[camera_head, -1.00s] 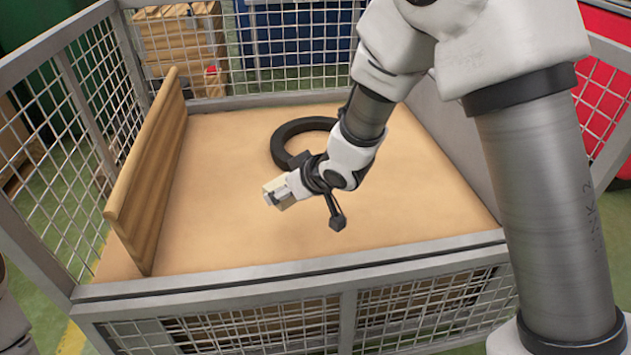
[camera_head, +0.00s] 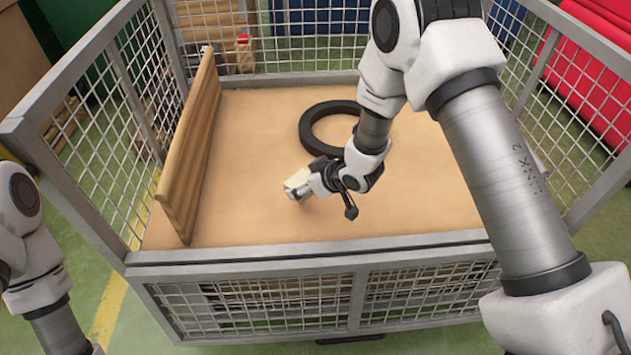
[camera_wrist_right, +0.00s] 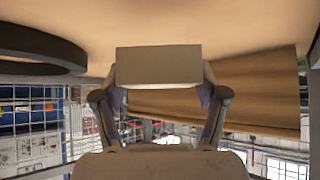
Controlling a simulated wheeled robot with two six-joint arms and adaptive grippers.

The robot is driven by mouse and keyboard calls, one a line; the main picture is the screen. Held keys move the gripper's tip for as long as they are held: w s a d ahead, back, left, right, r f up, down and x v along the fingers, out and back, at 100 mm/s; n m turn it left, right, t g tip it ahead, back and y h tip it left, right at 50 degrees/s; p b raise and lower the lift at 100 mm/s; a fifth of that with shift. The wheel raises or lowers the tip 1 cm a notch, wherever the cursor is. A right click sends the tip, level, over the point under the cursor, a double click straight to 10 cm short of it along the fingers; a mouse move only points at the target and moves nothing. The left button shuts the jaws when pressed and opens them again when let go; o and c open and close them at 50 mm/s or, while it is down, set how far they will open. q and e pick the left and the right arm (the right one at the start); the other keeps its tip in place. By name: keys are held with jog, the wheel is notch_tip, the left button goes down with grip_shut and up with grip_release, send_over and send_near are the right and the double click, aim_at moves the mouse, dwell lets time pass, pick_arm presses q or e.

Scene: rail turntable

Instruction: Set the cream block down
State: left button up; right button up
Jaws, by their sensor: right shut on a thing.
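The cream block (camera_head: 296,181) is in the jaws of my right gripper (camera_head: 300,189), over the tan floor (camera_head: 250,140) of the mesh-sided crate, left of its middle. In the right wrist view the block (camera_wrist_right: 158,66) lies across the front, with a finger of the right gripper (camera_wrist_right: 160,92) at each end. The gripper covers part of the block in the head view. I cannot tell whether the block touches the floor. My left arm shows at the left edge, but its gripper is out of view.
A black ring (camera_head: 309,134) lies on the floor behind the block and to its right. A wooden board (camera_head: 191,150) stands on edge at the left. The crate's metal front rail (camera_head: 310,250) is nearer me. Floor between board and block is clear.

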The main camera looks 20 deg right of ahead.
aim_at(305, 205)
notch_tip(305, 205, down, 5)
jog(key=shift+f+b, duration=0.1)
jog(key=shift+b, duration=0.55)
jog(key=shift+f, duration=0.1)
jog(key=o, duration=1.2)
jog(key=shift+c, duration=0.2)
